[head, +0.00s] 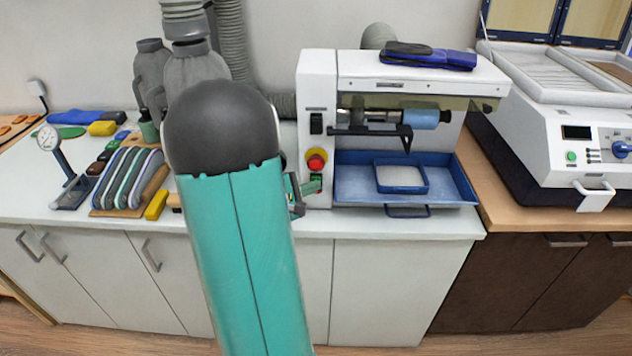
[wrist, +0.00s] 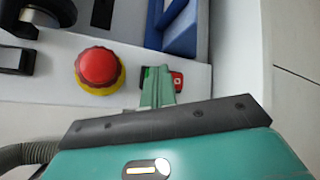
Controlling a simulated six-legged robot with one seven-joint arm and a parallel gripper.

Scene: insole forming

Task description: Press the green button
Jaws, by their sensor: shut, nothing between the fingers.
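A small switch with a red button (wrist: 177,80) and a green button (wrist: 145,74) sits on the white front of the grinding machine (head: 318,90). In the wrist view my gripper (wrist: 160,74) is shut and empty. Its green fingertips lie over the switch and cover part of the green button. I cannot tell whether they touch it. In the head view my gripper (head: 314,184) is at the machine's front, below the red emergency stop, partly hidden by my arm. Another round green button (head: 571,156) is on the white machine at the right, far from my gripper.
The red emergency stop (wrist: 97,67) on its yellow base is close beside my gripper. A blue tray (head: 450,180) stands under the grinding roller. Insoles (head: 125,180) and a dial gauge (head: 50,140) stand on the counter at left.

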